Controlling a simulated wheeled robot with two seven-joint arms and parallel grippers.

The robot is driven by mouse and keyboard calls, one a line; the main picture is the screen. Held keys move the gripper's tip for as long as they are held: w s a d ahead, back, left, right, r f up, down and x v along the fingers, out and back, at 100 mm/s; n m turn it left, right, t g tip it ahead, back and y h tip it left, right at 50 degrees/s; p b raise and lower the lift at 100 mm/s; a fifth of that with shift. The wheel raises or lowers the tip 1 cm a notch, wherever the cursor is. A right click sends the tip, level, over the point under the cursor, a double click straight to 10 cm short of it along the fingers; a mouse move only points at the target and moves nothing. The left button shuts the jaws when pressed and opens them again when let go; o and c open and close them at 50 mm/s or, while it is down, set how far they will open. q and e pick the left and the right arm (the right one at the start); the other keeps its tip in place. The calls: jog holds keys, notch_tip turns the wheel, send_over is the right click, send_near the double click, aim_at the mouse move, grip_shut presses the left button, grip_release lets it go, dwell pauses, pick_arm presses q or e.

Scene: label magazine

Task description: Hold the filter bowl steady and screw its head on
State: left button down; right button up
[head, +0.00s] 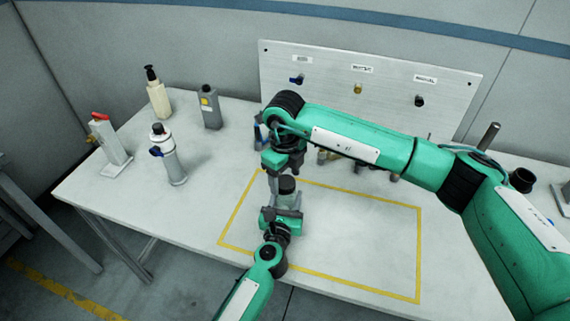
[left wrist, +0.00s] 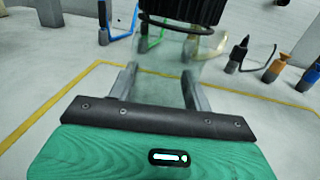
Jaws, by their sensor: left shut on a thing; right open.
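The clear filter bowl (head: 288,201) stands upright inside the yellow outline on the table. My left gripper (head: 283,213) is shut on it from the front; in the left wrist view its two fingers sit either side of the see-through bowl (left wrist: 160,90). The dark ribbed filter head (left wrist: 182,22) is over the bowl, and it also shows in the head view (head: 287,184). I cannot tell whether its thread is engaged. My right gripper (head: 273,180) is open, pointing down just left of the head; its fingertips are small and partly unclear.
A pump bottle (head: 158,95), a grey bottle (head: 210,107), a silver canister (head: 169,155) and a red-topped stand (head: 109,145) are at the left. A panel with valves (head: 440,85) stands behind. Small coloured items are partly behind my right arm. The outlined area's right part is clear.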

jog(key=shift+f, duration=0.5)
jog(key=c, duration=1)
jog(key=shift+m, duration=0.8)
jog(key=o, duration=1.1)
jog(key=shift+o, duration=0.2)
jog(key=shift+r, duration=0.1)
notch_tip(320, 180, up, 12)
